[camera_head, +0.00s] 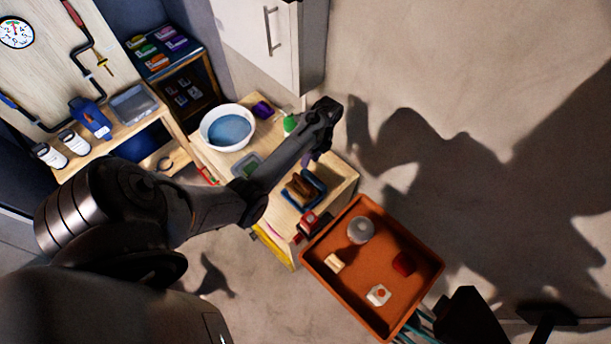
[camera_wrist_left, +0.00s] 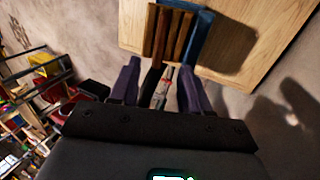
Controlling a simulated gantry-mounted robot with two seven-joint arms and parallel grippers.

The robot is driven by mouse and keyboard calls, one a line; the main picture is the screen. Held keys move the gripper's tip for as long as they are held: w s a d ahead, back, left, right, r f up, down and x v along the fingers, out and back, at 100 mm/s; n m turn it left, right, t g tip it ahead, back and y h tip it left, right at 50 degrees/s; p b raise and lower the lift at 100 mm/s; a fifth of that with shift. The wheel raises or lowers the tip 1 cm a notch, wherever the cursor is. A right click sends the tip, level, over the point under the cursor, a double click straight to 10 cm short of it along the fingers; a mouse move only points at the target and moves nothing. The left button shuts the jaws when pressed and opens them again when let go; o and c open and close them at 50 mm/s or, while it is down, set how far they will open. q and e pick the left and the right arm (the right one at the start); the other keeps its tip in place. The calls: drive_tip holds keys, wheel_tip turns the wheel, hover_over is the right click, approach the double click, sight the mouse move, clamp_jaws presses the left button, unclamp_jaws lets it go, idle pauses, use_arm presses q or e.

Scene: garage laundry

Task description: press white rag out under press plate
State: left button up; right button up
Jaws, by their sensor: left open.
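My left gripper (camera_head: 314,157) hangs above the right part of the wooden bench in the head view. In the left wrist view its two purple fingers (camera_wrist_left: 160,76) are apart. A small grey, white and red item shows between them there; I cannot tell whether it is touched. Beyond the fingertips is a blue tray (camera_wrist_left: 202,36) holding brown slats (camera_wrist_left: 172,34); the tray also shows in the head view (camera_head: 318,187). I cannot make out a white rag or a press plate for certain.
An orange tray (camera_head: 371,205) holds several small items. A white cabinet (camera_head: 262,38) stands behind.

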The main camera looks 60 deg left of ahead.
sight(303, 180)
use_arm(q)
drive_tip(key=x, duration=1)
drive_tip(key=shift+f+p, duration=0.15)
drive_tip(key=shift+p, duration=0.2)
clamp_jaws()
